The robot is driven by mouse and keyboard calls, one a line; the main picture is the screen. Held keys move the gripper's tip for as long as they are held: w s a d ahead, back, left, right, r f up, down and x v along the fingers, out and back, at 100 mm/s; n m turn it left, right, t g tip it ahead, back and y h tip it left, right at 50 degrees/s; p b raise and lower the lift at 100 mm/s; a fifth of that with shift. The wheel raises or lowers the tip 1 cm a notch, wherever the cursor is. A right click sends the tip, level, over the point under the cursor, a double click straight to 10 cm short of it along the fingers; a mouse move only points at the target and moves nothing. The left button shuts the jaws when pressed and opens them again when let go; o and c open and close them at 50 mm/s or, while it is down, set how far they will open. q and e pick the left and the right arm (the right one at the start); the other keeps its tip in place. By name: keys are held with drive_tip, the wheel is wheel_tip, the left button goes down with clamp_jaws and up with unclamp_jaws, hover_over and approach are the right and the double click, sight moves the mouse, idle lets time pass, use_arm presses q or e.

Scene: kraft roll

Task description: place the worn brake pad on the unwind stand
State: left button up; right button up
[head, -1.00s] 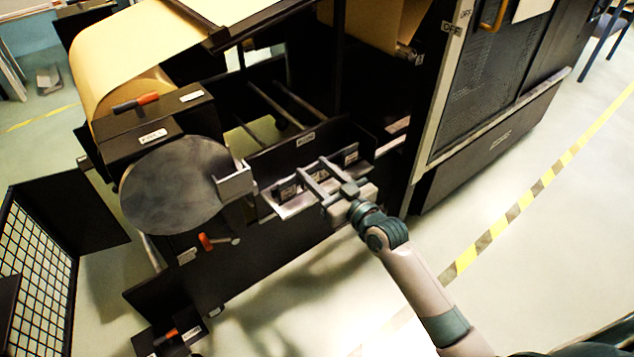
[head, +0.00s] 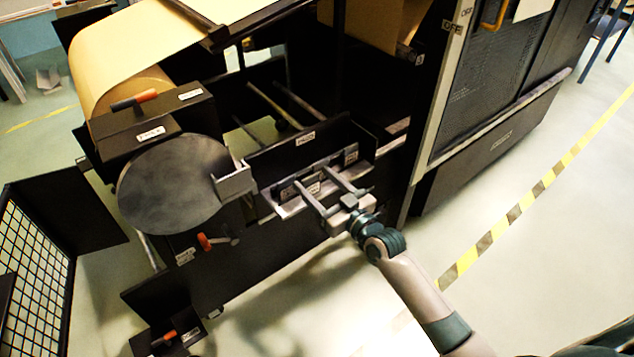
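The unwind stand (head: 215,275) is the black frame under the kraft roll, with a round grey disc (head: 172,184) on its near side. A narrow pale ledge (head: 289,211) on the stand carries dark labelled blocks (head: 287,191). I cannot read the labels or tell which block is the worn brake pad. My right gripper (head: 313,176) comes in from the lower right. Its two fingers are spread apart, with their tips at the dark blocks over the ledge. I see nothing clamped between them. My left gripper is not in view.
The kraft roll (head: 125,92) sits at upper left. Orange-handled levers (head: 134,101) stick out from the stand. A black mesh guard (head: 38,270) stands at left, and a tall dark cabinet (head: 490,90) at right. Floor with yellow-black tape (head: 512,213) is clear at right.

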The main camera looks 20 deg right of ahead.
drive_tip(key=shift+r, duration=0.25)
drive_tip(key=shift+s+d+f, duration=0.1)
drive_tip(key=shift+s+f, duration=0.05)
drive_tip(key=shift+s, duration=0.1)
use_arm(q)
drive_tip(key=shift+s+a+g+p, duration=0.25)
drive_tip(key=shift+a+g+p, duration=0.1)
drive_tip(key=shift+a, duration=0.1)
use_arm(e)
drive_tip(key=v, duration=1.1)
drive_tip(key=shift+s, duration=0.25)
drive_tip(key=s+a+f+g+h, duration=0.1)
drive_tip(key=s+a+f+g, duration=0.45)
drive_tip(key=s+f, duration=0.45)
drive_tip(key=s+f+g+h, duration=0.1)
drive_tip(key=s+f+g, duration=0.2)
drive_tip(key=s, duration=0.5)
drive_tip(key=s+f+m+g+h, duration=0.1)
drive_tip(key=s+f+g+h, duration=0.1)
drive_tip(key=s, duration=0.6)
wheel_tip(320, 180, down, 2)
drive_tip(key=shift+a+f+m+g, duration=0.15)
drive_tip(key=shift+a+m+g, duration=0.15)
drive_tip(key=shift+g, duration=0.15)
